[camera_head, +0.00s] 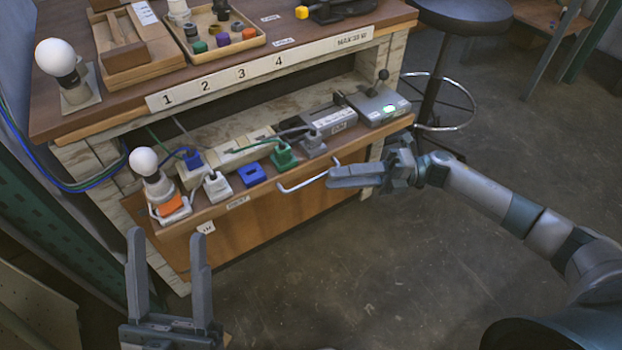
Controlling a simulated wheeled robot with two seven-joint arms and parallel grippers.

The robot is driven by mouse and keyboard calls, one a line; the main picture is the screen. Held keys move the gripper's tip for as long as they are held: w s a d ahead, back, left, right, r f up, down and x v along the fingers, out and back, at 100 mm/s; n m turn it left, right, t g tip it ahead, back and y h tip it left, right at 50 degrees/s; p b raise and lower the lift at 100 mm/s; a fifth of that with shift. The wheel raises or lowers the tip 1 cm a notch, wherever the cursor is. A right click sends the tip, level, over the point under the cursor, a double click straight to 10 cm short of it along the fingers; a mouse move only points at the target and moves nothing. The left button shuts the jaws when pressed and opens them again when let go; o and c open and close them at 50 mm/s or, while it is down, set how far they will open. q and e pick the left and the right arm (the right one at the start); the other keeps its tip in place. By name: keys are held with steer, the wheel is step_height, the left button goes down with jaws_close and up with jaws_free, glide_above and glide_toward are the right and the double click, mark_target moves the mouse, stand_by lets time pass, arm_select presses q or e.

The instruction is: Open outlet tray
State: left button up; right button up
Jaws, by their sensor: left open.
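The outlet tray (262,208) is the brown drawer under the workbench, with a white bar handle (310,178) on its front. Its top, with the outlets and plugs, shows and juts out below the bench top. My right gripper (331,178) is at the right end of the handle, its fingers pointing left; they overlap in view, so I cannot tell their gap or whether they touch the bar. My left gripper (166,240) is open and empty, fingers up, in front of the tray's left end.
The tray carries a bulb in a socket (144,162), white, blue and green plugs, and a grey box with a lever (378,104). Another bulb (55,57) and parts trays stand on the bench top. A stool (462,15) stands right. Floor in front is clear.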

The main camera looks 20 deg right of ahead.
mark_target(311, 181)
steer(key=a, duration=0.6)
steer(key=shift+w+a+r, duration=0.25)
steer(key=shift+w+a, duration=0.1)
steer(key=shift+a, duration=0.05)
jaws_close()
stand_by(1.1)
